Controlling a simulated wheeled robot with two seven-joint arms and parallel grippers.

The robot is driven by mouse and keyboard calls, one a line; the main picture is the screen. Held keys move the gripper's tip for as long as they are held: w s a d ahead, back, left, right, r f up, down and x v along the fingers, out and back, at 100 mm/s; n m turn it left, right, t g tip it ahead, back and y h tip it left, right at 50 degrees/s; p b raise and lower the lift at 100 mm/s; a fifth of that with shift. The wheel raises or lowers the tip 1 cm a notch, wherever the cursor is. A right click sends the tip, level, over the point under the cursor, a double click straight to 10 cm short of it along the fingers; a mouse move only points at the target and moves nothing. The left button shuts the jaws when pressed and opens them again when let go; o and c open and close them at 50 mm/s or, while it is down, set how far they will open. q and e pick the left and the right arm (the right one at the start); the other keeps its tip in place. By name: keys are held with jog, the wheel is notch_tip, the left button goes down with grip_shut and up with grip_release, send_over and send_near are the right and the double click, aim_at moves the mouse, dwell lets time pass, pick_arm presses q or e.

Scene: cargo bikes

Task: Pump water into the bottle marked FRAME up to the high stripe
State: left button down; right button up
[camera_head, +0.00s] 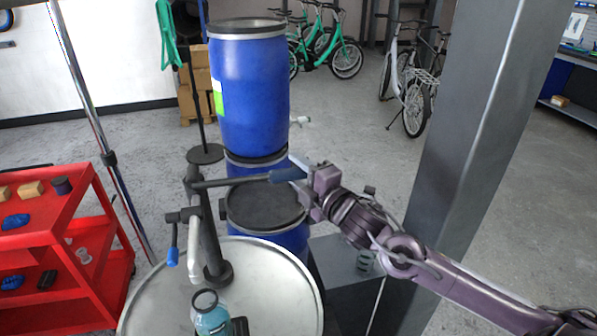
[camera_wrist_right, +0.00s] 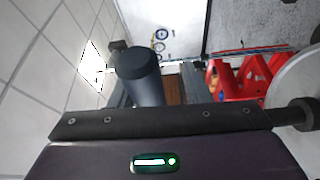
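A dark hand pump (camera_head: 209,235) stands on the pale round drum top. Its lever ends in a blue grip (camera_head: 288,174). A grey spout (camera_head: 195,262) hangs down from it, above and slightly left of a teal bottle (camera_head: 211,318). The bottle is cut by the frame's lower edge; no marking or stripe is readable. My right gripper (camera_head: 309,180) is at the lever's end. In the right wrist view the grip (camera_wrist_right: 140,78) lies near the left finger, and a gap shows between it and the right finger, so the gripper looks open. My left gripper is out of view.
Blue drums (camera_head: 250,95) are stacked behind the pump. A red cart (camera_head: 60,250) with small items stands left. A grey column (camera_head: 480,120) rises right, close to my arm. A small blue handle (camera_head: 173,247) hangs beside the spout. Bicycles stand far back.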

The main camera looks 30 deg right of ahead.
grip_shut()
notch_tip(320, 180, up, 5)
jog(key=n+p, duration=0.2)
jog(key=p, duration=0.2)
jog(key=shift+n+g, duration=0.3)
jog(key=shift+g, duration=0.1)
jog(key=shift+o, duration=0.8)
grip_release()
jog(key=shift+a, duration=0.1)
jog(key=shift+s+f, duration=0.1)
jog(key=shift+s, duration=0.5)
jog(key=s+d+b, duration=0.1)
jog(key=s, duration=0.5)
jog(key=shift+s+r, duration=0.25)
jog(key=shift+r, duration=0.1)
